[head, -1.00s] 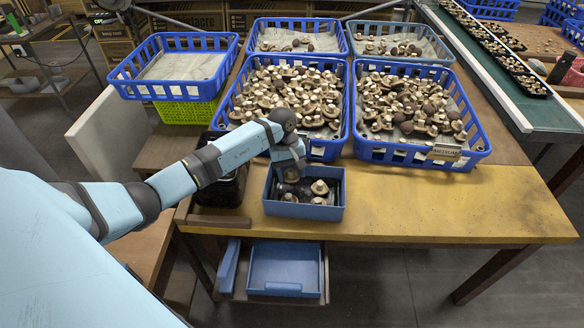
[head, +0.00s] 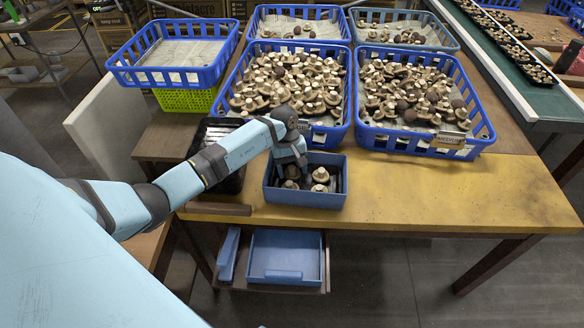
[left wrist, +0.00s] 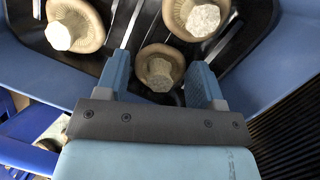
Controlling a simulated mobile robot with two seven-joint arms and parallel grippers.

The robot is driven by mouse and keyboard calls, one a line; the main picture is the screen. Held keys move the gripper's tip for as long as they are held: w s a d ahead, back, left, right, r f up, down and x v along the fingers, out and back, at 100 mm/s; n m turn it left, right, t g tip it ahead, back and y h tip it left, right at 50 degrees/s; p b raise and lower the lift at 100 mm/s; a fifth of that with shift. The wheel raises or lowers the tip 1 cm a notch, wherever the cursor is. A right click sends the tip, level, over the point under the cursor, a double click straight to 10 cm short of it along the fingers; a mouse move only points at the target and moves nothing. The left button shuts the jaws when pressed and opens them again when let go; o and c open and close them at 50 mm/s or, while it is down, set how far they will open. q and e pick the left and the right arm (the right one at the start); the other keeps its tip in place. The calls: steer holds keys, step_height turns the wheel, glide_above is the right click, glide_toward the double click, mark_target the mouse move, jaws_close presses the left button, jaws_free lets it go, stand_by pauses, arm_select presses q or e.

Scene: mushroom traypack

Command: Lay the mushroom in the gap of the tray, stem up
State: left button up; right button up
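The tray is a black insert in a blue box (head: 305,201) on the front of the table. In the head view, several pale-stemmed mushrooms (head: 320,175) stand in it, stems up. My left gripper (head: 291,162) points down into the box's left part. In the left wrist view, its two fingers (left wrist: 160,72) are apart, on either side of one brown mushroom (left wrist: 159,76) with its stem up. Thin dark gaps seem to separate cap and fingers. Two more stem-up mushrooms show beyond, at left (left wrist: 74,26) and right (left wrist: 199,17). My right gripper is not in view.
Two blue crates full of mushrooms, left (head: 340,141) and right (head: 410,147), stand behind the box. A black container (head: 229,183) lies left of it, partly behind my arm. An empty-looking blue crate (head: 130,77) stands farther left. The yellow tabletop (head: 440,190) at right is clear.

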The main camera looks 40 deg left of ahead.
arm_select(q)
steer(key=o, duration=0.3)
steer(key=shift+o, duration=0.2)
steer(key=shift+r, duration=0.1)
steer(key=v, duration=1.3)
steer(key=shift+r, duration=0.35)
steer(key=shift+f, duration=0.1)
